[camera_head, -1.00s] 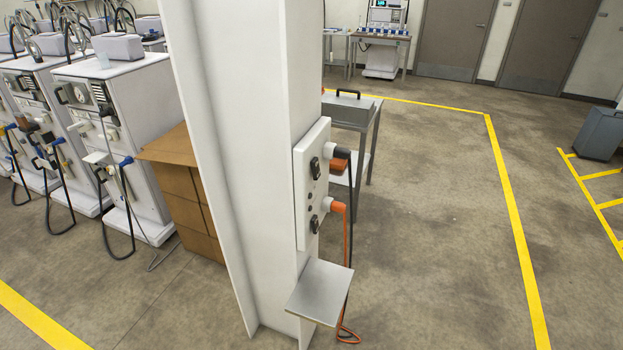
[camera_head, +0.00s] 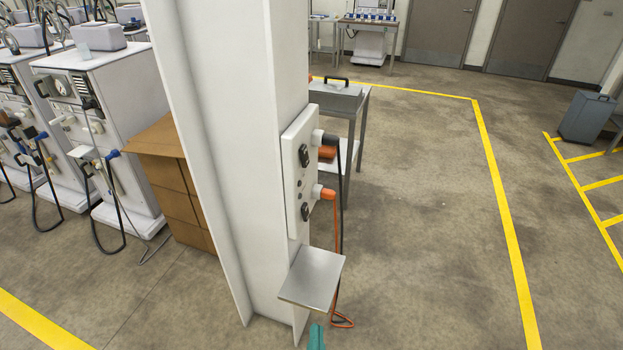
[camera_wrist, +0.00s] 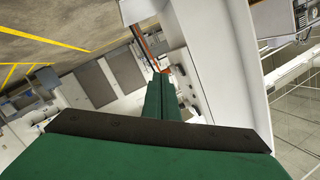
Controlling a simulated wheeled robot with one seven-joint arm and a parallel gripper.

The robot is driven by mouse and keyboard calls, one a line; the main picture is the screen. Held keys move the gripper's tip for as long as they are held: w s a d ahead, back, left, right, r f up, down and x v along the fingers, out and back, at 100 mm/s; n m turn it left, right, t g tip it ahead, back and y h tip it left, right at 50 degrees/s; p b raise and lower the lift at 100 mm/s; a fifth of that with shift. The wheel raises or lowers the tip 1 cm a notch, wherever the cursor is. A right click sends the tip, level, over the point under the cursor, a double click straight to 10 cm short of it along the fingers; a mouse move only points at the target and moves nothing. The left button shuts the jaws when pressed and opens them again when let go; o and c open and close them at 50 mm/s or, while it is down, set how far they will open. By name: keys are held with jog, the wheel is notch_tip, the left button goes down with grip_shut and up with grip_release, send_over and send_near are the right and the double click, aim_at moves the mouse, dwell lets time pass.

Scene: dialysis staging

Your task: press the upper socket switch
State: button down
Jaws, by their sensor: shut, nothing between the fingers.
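The upper socket switch (camera_head: 304,155) is a small black rocker on a white socket panel (camera_head: 291,178), which is fixed to the side of a white column. A black plug (camera_head: 327,138) sits in the socket beside it. A lower black switch (camera_head: 305,212) is beside an orange plug (camera_head: 324,192). My gripper (camera_head: 316,338) shows as a teal tip at the bottom edge, below the panel and apart from it. In the wrist view its green fingers (camera_wrist: 160,78) are together with nothing between them.
A grey metal shelf (camera_head: 312,278) juts from the column below the panel, above my gripper. Orange and black cables (camera_head: 340,318) hang beside it. A metal cart (camera_head: 340,100) stands behind, cardboard boxes (camera_head: 178,185) to the left.

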jog(key=w+r+m, duration=0.5)
jog(key=w+r, duration=0.4)
jog(key=r, duration=0.4)
jog(key=w+d+r+m+t+h, duration=0.1)
jog(key=w+r+m, duration=0.4)
jog(key=w+r, duration=0.5)
notch_tip(320, 180, up, 3)
jog(key=shift+w+r+m, duration=0.1)
jog(key=shift+w+m, duration=0.1)
jog(key=shift+m, duration=0.1)
jog(key=shift+w+d, duration=0.1)
jog(key=shift+d, duration=0.05)
